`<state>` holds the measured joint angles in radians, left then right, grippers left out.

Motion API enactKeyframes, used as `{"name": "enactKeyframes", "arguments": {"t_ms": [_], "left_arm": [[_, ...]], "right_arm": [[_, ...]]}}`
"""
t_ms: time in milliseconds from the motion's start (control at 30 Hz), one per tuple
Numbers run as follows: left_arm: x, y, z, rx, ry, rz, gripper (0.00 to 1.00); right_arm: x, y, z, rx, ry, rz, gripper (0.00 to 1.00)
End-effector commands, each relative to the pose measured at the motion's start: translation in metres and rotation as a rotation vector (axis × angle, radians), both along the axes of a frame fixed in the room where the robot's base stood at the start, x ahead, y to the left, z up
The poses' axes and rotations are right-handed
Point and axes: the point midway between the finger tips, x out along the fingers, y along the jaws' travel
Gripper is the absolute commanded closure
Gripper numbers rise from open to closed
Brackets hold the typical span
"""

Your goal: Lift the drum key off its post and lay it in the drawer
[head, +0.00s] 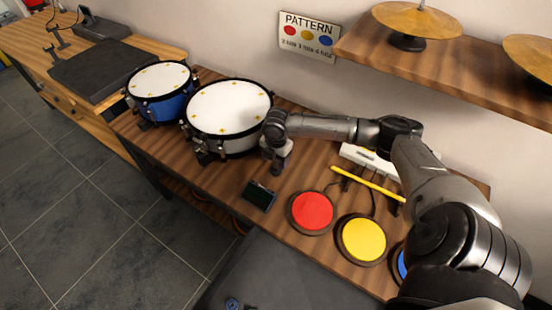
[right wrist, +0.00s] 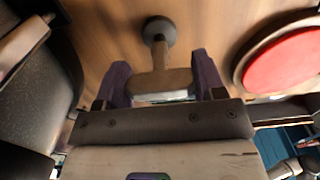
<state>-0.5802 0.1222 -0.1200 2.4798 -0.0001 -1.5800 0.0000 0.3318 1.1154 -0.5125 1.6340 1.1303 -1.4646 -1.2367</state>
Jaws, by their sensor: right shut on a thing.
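My right gripper (head: 277,172) is over the wooden table, just right of the larger white-topped drum. In the right wrist view its two purple-padded fingers (right wrist: 162,88) are shut on the pale, wide crossbar of the drum key (right wrist: 160,82). A narrow stem runs from the crossbar to a round grey foot (right wrist: 158,27), which looks like the post's base. I cannot tell whether the key is still seated on the post. In the head view the gripper hides the key. I cannot make out the drawer for certain. My left gripper is not in view.
The larger drum (head: 230,108) and a blue drum (head: 160,82) stand left of the gripper. A small dark box (head: 258,195) sits in front of it. A red pad (head: 312,211), a yellow pad (head: 363,239) and a yellow stick (head: 367,183) lie right. A cymbal shelf (head: 455,65) overhangs the back.

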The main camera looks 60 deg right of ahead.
Motion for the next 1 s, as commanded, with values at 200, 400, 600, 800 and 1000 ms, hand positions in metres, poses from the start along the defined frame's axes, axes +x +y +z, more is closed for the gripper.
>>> {"name": "enactKeyframes", "arguments": {"t_ms": [200,400,600,800,1000], "left_arm": [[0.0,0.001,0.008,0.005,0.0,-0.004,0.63],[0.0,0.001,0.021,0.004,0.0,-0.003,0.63],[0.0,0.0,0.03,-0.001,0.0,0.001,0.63],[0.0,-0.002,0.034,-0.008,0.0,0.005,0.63],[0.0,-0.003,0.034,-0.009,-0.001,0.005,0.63]], "right_arm": [[0.0,-0.001,0.018,-0.001,-0.002,0.0,0.6],[0.0,0.0,0.055,-0.001,-0.002,0.0,0.6],[0.001,0.0,0.084,0.0,-0.001,0.001,0.6],[0.0,0.0,0.098,0.0,-0.001,0.0,0.6],[0.0,0.0,0.101,0.0,0.0,-0.001,0.6]]}}
